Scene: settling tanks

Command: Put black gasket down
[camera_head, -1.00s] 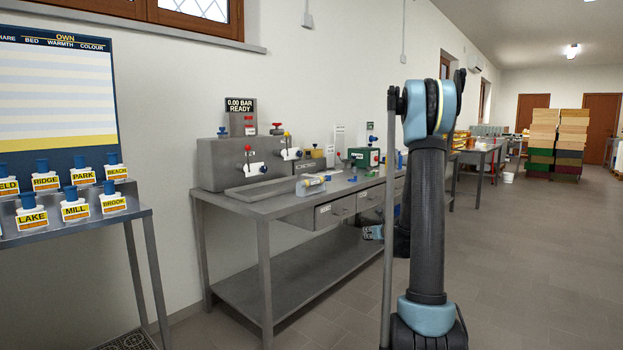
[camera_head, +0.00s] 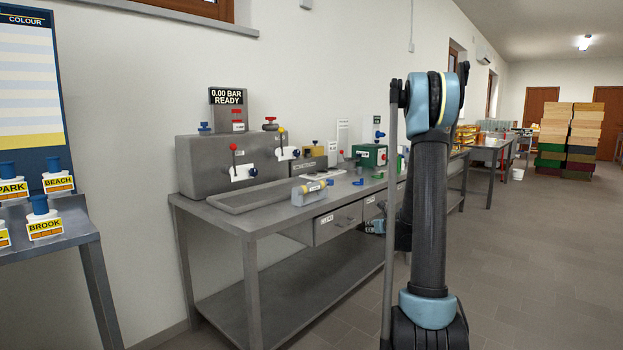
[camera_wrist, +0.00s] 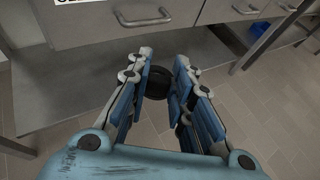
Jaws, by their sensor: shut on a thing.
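The black gasket (camera_wrist: 158,82) shows in the wrist view as a dark ring at the tips of my gripper (camera_wrist: 162,75). The blue-padded fingers are shut on it, one on each side. My gripper is in front of the grey workbench's drawers and above its lower shelf level. In the head view most of my gripper is hidden behind my arm, with only a blue-grey part showing beside the bench. The workbench (camera_head: 225,219) has a grey top with small items on it.
Labelled bottles (camera_head: 42,225) stand on a rack at left.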

